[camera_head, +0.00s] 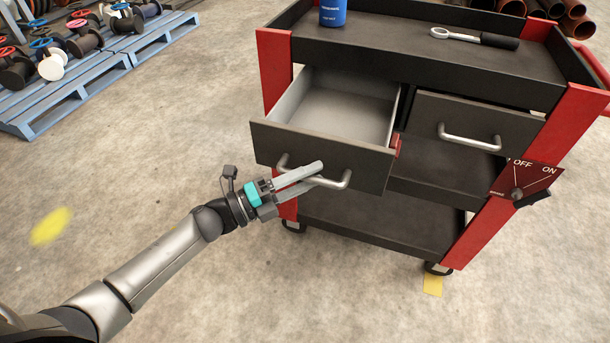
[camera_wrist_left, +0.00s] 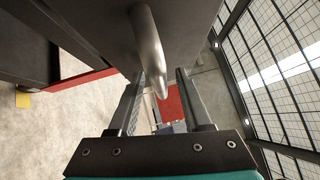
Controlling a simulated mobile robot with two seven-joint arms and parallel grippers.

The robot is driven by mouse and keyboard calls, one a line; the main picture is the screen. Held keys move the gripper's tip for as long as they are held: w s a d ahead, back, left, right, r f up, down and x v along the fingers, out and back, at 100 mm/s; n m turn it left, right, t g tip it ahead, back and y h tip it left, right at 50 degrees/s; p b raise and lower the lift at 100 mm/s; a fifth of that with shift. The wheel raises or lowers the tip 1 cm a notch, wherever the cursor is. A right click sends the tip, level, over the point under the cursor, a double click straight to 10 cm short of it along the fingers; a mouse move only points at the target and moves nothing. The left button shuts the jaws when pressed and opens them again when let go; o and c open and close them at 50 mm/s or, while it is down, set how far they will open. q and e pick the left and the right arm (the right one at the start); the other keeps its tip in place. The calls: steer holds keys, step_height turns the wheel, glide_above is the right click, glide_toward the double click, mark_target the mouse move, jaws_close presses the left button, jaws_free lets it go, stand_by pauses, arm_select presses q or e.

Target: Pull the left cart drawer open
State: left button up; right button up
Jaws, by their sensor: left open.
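The left cart drawer (camera_head: 320,150) is pulled well out of the cart and its grey inside looks empty. Its curved metal handle (camera_head: 335,183) is on the dark front panel. My left gripper (camera_head: 312,173) is open at the handle, with its fingers pointing to the right in the head view. In the left wrist view the handle (camera_wrist_left: 150,50) passes between the two spread fingers (camera_wrist_left: 155,85); I cannot tell whether either finger touches it. The right cart drawer (camera_head: 475,130) is closed, with its own handle (camera_head: 470,138). My right gripper is not in view.
The cart (camera_head: 430,55) has red corner posts and carries a blue can (camera_head: 332,12) and a wrench (camera_head: 475,38) on top. A red OFF/ON switch plate (camera_head: 527,178) is at its right front. Blue pallets (camera_head: 130,45) with spools stand back left. The floor at left is clear.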

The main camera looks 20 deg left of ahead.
arm_select(q)
steer(key=p+v, duration=0.1)
steer(key=v, duration=1.4)
steer(key=shift+s, duration=0.15)
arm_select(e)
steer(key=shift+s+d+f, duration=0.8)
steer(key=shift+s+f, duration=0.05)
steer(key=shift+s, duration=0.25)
